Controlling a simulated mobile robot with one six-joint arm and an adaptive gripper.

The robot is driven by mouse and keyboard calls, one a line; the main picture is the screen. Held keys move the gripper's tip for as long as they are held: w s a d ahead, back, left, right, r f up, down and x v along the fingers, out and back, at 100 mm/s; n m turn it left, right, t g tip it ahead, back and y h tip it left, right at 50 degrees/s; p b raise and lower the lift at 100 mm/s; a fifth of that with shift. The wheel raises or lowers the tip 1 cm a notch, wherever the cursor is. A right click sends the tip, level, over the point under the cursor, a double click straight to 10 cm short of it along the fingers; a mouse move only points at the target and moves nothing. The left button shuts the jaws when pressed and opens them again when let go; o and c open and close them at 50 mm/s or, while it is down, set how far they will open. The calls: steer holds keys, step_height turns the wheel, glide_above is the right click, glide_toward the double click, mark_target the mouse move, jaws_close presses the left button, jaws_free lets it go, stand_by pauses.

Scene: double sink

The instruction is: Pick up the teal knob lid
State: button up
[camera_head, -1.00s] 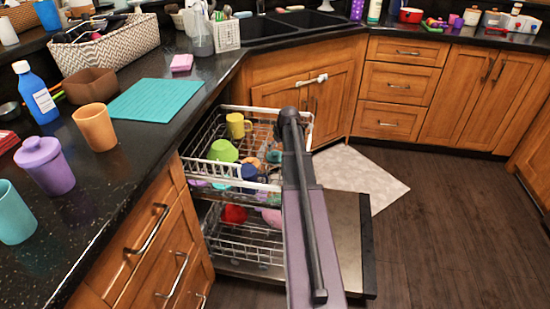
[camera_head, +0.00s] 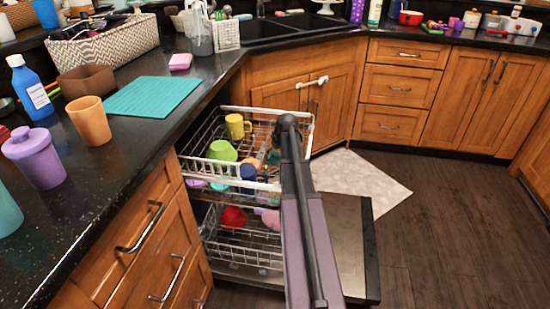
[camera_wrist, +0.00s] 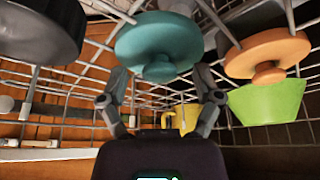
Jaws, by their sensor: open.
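The teal knob lid (camera_wrist: 158,45) is a round disc with a short knob, near the top middle of the wrist view, among the wires of the dishwasher rack. My gripper (camera_wrist: 163,85) is open, with one finger on each side below the lid; the knob shows between the fingertips. I cannot tell whether the fingers touch it. In the head view my arm hides the gripper, and the lid is not clear there.
The upper rack (camera_head: 215,163) also holds an orange knob lid (camera_wrist: 268,55), a green bowl (camera_wrist: 268,101), a yellow mug (camera_wrist: 185,118) and a dark round item (camera_wrist: 40,30). Rack wires surround my gripper. The lower rack (camera_head: 240,247) and open dishwasher door (camera_head: 350,240) lie below.

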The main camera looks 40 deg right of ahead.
steer(key=shift+c, duration=0.2)
steer(key=c, duration=0.9)
steer(key=shift+r, duration=0.1)
step_height(320, 180, up, 10)
steer(key=p, duration=1)
stand_by(0.5)
step_height(320, 180, up, 41)
steer(key=p, duration=4.1)
glide_above(276, 153)
steer(key=shift+a, duration=0.15)
